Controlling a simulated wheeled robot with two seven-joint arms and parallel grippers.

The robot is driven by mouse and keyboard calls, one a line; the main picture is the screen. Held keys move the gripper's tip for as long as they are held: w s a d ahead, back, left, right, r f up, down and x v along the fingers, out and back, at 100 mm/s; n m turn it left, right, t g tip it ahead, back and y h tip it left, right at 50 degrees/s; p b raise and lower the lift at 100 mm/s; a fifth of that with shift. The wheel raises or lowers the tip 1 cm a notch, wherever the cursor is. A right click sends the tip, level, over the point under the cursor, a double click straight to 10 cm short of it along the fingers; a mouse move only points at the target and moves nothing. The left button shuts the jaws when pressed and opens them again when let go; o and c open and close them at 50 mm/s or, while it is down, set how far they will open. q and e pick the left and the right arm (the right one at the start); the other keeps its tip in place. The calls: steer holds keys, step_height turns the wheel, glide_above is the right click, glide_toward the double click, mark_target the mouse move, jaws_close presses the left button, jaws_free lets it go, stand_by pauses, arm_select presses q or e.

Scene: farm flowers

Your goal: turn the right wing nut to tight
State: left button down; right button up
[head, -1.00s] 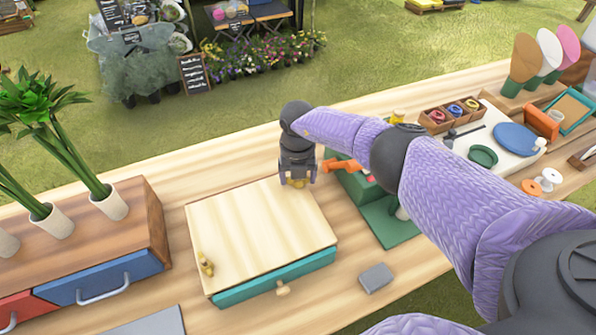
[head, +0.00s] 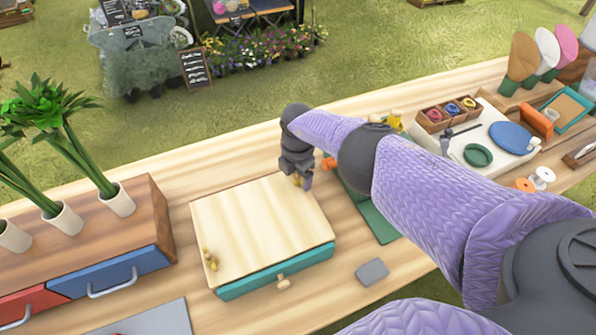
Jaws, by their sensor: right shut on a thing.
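The right wing nut (head: 296,179) is a small brass piece at the far right corner of a pale wooden board (head: 255,225). Only a bit of it shows between my fingers. My right gripper (head: 301,184) points down over that corner and is shut on the wing nut. The left wing nut (head: 210,259), also brass, stands at the board's near left corner. The board lies on a teal drawer box (head: 270,274) with a wooden knob. My left gripper is out of view.
A wooden chest (head: 160,215) with red and blue drawers and potted plants stands on the left. A grey block (head: 372,272) lies right of the box. A green base (head: 375,215) is partly behind my right arm.

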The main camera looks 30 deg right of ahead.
steer(key=shift+m, duration=1.5)
steer(key=o, duration=1.1)
step_height(320, 180, up, 10)
steer(key=p, duration=0.9)
steer(key=shift+f, duration=0.1)
